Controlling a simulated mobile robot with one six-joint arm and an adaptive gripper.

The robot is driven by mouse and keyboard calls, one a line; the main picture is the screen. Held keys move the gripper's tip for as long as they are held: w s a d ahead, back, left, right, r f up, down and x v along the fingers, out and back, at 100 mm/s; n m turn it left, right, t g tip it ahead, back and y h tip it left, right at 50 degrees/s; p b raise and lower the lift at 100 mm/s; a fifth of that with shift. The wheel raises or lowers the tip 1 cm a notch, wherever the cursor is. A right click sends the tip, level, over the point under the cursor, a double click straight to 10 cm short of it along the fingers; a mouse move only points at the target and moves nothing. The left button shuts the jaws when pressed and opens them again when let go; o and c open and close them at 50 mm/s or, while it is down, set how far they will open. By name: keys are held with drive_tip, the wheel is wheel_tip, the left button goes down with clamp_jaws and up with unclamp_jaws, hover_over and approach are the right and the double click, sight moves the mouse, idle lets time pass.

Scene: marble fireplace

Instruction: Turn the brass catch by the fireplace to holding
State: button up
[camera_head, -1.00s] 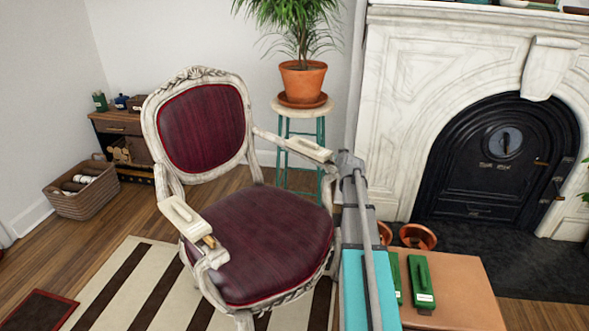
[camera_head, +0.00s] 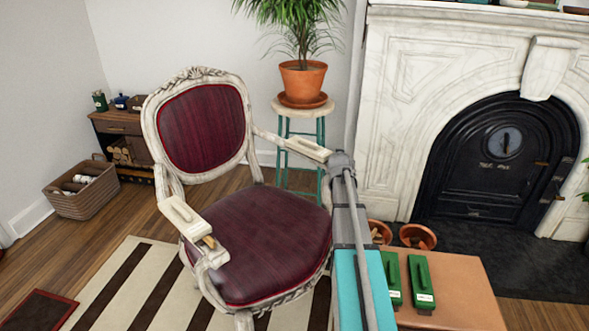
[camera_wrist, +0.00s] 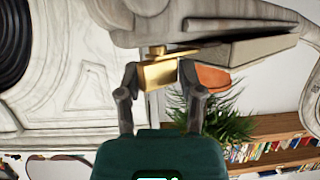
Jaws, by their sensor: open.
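In the wrist view a brass catch (camera_wrist: 157,76) hangs off the pale wooden chair arm (camera_wrist: 232,48), with a small brass stem joining the two. My gripper (camera_wrist: 158,69) is open, with one finger on each side of the brass block. I cannot tell whether either finger touches it. In the head view, the chair arm on the fireplace side (camera_head: 307,149) is beside the end of my arm; the catch and my gripper are hidden there.
The dark red armchair (camera_head: 262,240) stands left of my arm. The white marble fireplace (camera_head: 395,110) is to the right. A potted plant (camera_head: 303,78) on a stool stands behind. A brown box-like surface (camera_head: 460,290) with green blocks (camera_head: 421,280) is at the lower right.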

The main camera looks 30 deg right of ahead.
drive_tip(key=shift+m+g+h, duration=1.2)
drive_tip(key=shift+m+h, duration=0.1)
drive_tip(key=shift+m, duration=0.2)
drive_tip(key=shift+w+m+g+h, duration=0.1)
drive_tip(key=shift+m+g+h, duration=1.1)
drive_tip(key=shift+m+g, duration=0.55)
drive_tip(key=shift+s+a+r+m+g, duration=0.15)
drive_tip(key=shift+s+m+g, duration=0.05)
drive_tip(key=shift+m+g, duration=0.05)
drive_tip(key=s+a+r+n+y+p, duration=0.1)
drive_tip(key=s+a+r+y+p, duration=0.1)
drive_tip(key=a+p, duration=0.4)
drive_tip(key=s+a+r+n+g+y+p, duration=0.1)
drive_tip(key=s+a+r+p, duration=0.4)
drive_tip(key=a, duration=0.5)
drive_tip(key=s+a+r+n+g+y+p, duration=0.1)
drive_tip(key=s+a+r+n+y+p, duration=0.1)
drive_tip(key=s+a+p, duration=0.4)
drive_tip(key=a+r+n+p, duration=0.1)
drive_tip(key=a, duration=0.2)
drive_tip(key=shift+s+r+y, duration=0.15)
drive_tip(key=shift+s+y, duration=0.15)
drive_tip(key=shift+s, duration=0.05)
drive_tip(key=shift+a, duration=0.1)
